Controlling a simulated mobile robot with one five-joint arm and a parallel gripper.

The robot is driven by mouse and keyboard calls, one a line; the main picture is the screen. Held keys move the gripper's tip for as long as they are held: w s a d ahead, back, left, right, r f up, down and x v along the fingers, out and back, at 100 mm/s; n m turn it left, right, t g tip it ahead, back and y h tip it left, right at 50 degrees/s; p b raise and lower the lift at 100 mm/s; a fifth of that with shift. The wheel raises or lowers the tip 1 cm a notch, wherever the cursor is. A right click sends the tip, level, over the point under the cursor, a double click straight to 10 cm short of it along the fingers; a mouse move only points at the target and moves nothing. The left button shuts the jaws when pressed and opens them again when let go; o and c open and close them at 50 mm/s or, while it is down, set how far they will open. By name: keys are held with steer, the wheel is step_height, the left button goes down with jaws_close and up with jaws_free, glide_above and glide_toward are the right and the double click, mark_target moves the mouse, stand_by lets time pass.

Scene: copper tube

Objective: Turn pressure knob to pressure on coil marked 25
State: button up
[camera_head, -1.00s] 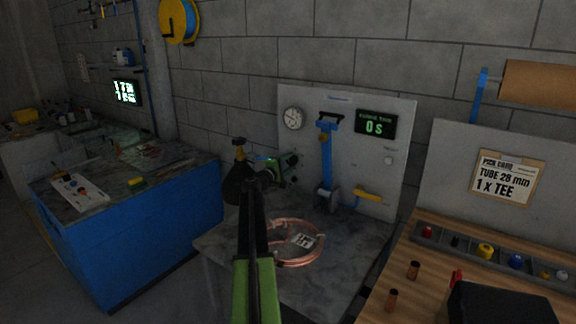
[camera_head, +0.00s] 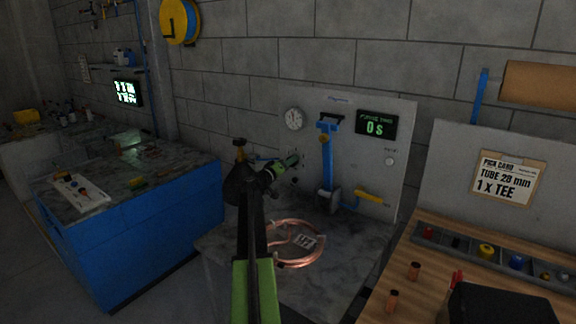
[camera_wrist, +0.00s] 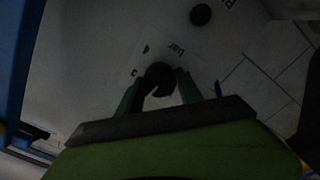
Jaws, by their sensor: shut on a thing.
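My gripper (camera_head: 291,161) reaches to the grey test panel (camera_head: 350,105) below its round white gauge (camera_head: 294,118). In the wrist view my gripper (camera_wrist: 160,85) has its two fingers on either side of a dark round knob (camera_wrist: 160,76), shut on it. Small printing, apparently "bar", sits beside this knob. In the head view the fingers hide the knob. The copper coil (camera_head: 320,249) lies on the grey bench under the panel, with a white tag (camera_head: 305,241) inside it. The tag's number is too small to read, and so is the gauge's scale.
A second dark knob (camera_wrist: 201,14) sits apart on the panel. A blue upright fixture (camera_head: 327,155), a yellow lever (camera_head: 371,197) and a display (camera_head: 376,125) reading 0 s are to the right.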

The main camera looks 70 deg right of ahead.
steer(key=m, duration=0.5)
steer(key=shift+w+a+m, duration=0.1)
steer(key=shift+w+m, duration=0.15)
steer(key=shift+m, duration=0.05)
steer(key=m, duration=0.4)
steer(key=shift+m+p, duration=0.3)
steer(key=shift+m, duration=0.1)
steer(key=shift+w+m, duration=0.1)
steer(key=shift+m, duration=0.2)
steer(key=o, duration=1.3)
steer(key=shift+w+f, duration=0.1)
steer(key=shift+f, duration=0.05)
steer(key=shift+c, duration=0.2)
steer(key=shift+o, duration=0.6)
steer(key=shift+s, duration=0.2)
steer(key=v, duration=1.7)
steer(key=shift+r, duration=0.25)
